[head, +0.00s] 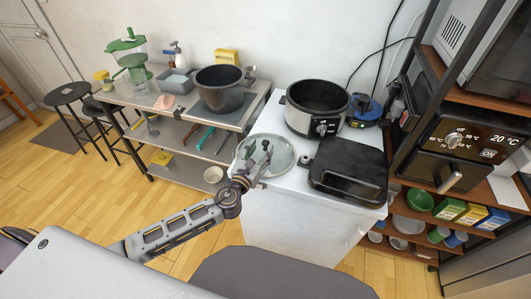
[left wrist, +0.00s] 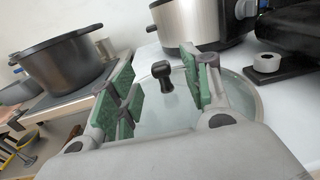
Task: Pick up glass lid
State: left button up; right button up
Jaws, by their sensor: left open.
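The round glass lid (head: 281,152) lies flat on the white counter, in front of the slow cooker. In the left wrist view the glass lid (left wrist: 240,98) shows its black knob (left wrist: 163,74) standing up from the middle. My left gripper (head: 262,148) is over the left part of the lid and partly hides it in the head view. In the left wrist view my left gripper (left wrist: 160,88) is open, with its green-padded fingers on either side of the knob and nothing held. I cannot tell whether the fingers touch the lid. My right gripper is not in view.
A slow cooker (head: 317,107) stands behind the lid, and a black grill (head: 347,170) stands close at its right. A dark pot (head: 219,91) stands on the metal table to the left. A shelf unit (head: 410,225) borders the counter's right side.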

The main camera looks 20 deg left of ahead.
aim_at(264, 144)
pick_arm(q)
jog(key=shift+w+d+f, duration=0.1)
jog(key=shift+w+d, duration=0.05)
jog(key=shift+w, duration=1.1)
jog(key=shift+w+d, duration=0.1)
jog(key=shift+w, duration=1.1)
grip_shut()
